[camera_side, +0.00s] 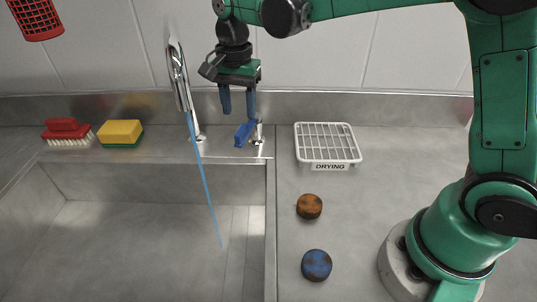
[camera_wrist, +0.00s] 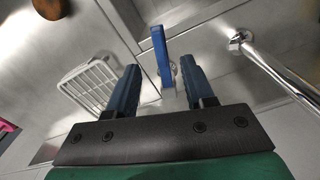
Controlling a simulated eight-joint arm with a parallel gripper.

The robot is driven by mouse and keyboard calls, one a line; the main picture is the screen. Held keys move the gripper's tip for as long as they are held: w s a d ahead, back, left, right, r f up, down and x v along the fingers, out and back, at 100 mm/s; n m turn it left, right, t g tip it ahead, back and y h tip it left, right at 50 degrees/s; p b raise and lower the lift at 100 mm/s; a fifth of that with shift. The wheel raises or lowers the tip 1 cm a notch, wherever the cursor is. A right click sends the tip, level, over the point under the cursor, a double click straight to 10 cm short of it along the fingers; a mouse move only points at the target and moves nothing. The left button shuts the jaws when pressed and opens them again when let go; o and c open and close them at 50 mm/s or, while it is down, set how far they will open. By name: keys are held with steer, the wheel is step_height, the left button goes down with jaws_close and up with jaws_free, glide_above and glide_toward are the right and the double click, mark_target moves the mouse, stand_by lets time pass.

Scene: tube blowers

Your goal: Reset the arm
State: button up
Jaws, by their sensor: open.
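My gripper (camera_side: 238,114) hangs fingers-down over the back ledge of the sink, with its two blue fingers apart and nothing held. A blue lever (camera_side: 245,133) on a small metal fitting stands just below the fingertips. In the wrist view the blue lever (camera_wrist: 160,48) shows in the gap between the fingertips of my gripper (camera_wrist: 160,68); I cannot tell whether they touch it. A chrome tap (camera_side: 179,78) stands to the left, and a thin blue stream (camera_side: 206,190) runs from it into the sink (camera_side: 120,180).
A white drying rack (camera_side: 327,144) sits right of the lever. A brown round piece (camera_side: 309,206) and a blue one (camera_side: 316,265) lie on the counter. A red brush (camera_side: 67,130) and a yellow-green sponge (camera_side: 121,133) rest at the back left. A red basket (camera_side: 36,17) hangs top left.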

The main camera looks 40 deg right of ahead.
steer(key=shift+r, duration=0.45)
steer(key=shift+s+d+r, duration=0.1)
steer(key=shift+s+r, duration=0.05)
steer(key=shift+s, duration=0.05)
steer(key=s+d+n+t, duration=0.4)
steer(key=s+n+t, duration=0.3)
steer(key=s+n, duration=0.4)
steer(key=shift+s+d+n, duration=0.15)
steer(key=shift+s+n, duration=0.2)
steer(key=shift+n, duration=0.35)
